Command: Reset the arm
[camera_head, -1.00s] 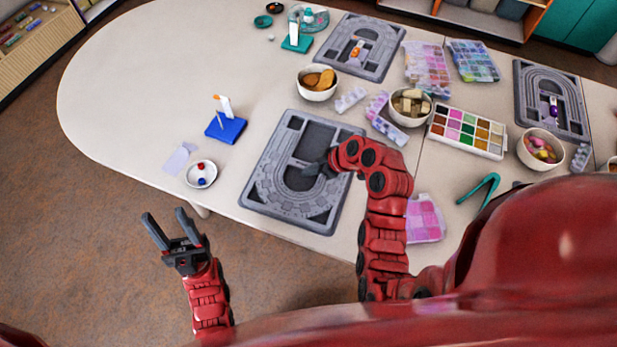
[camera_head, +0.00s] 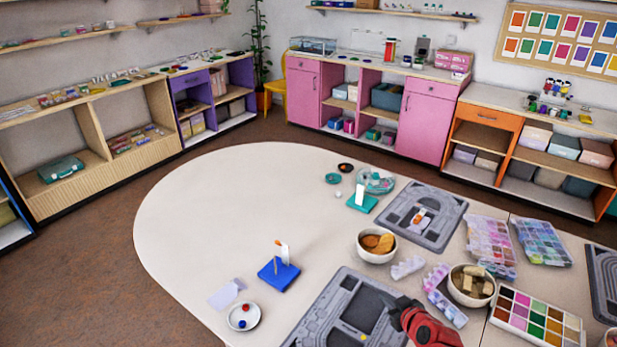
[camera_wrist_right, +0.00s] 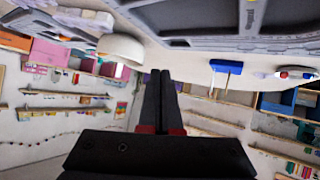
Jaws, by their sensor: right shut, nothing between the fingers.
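My right gripper (camera_head: 390,303) shows at the bottom of the head view, over the near grey bead board (camera_head: 338,312). In the right wrist view its two dark fingers (camera_wrist_right: 160,78) lie together, shut with nothing between them. The wrist picture appears upside down, with the bead board (camera_wrist_right: 215,38) along its top. The right arm's red wrist is cut off by the head view's bottom edge. My left gripper is outside both current views.
A blue stand (camera_head: 279,273) and a white dish (camera_head: 244,317) with red and blue beads sit left of the board. Bowls (camera_head: 376,250) and a paint-coloured bead tray (camera_head: 538,318) stand beyond and right. The table's left part (camera_head: 200,210) is clear.

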